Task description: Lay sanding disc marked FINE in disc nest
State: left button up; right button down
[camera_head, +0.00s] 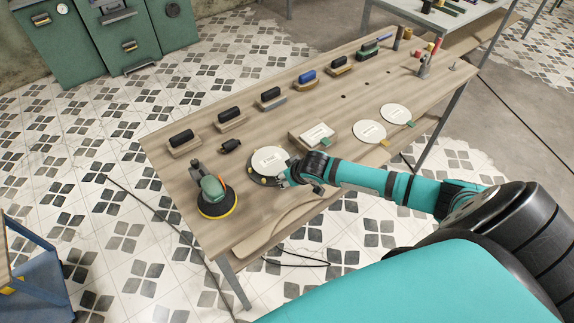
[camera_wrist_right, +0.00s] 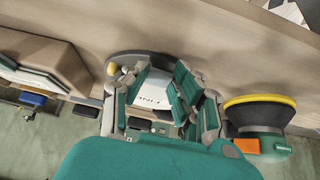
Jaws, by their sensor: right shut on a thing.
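The white sanding disc (camera_head: 269,158) is in my right gripper (camera_head: 286,173) near the bench's front edge. In the right wrist view the disc (camera_wrist_right: 151,88) reads FINE and lies between the gripper's fingers. The disc nest (camera_head: 257,176), a dark round holder with yellow pegs, lies directly under the disc and is mostly covered by it. In the right wrist view the nest's grey rim (camera_wrist_right: 150,55) and a yellow peg (camera_wrist_right: 112,68) show beyond the disc. I cannot tell whether the disc touches the nest floor. My left gripper is out of view.
A sander (camera_head: 214,193) with a yellow-edged pad stands left of the nest. A wooden block (camera_head: 306,139) and two other white discs (camera_head: 369,132) (camera_head: 395,114) lie to the right. Several dark-topped blocks (camera_head: 230,117) line the back. Bare bench lies behind the nest.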

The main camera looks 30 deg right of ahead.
jog(key=shift+d, duration=0.15)
jog(key=shift+w+d+n+y, duration=0.1)
jog(key=shift+d+n+y, duration=0.5)
jog(key=shift+n, duration=0.4)
jog(key=shift+f+b, duration=0.4)
jog(key=shift+f, duration=0.15)
jog(key=shift+r, duration=0.1)
jog(key=shift+r+p, duration=0.55)
jog(key=shift+p, duration=0.25)
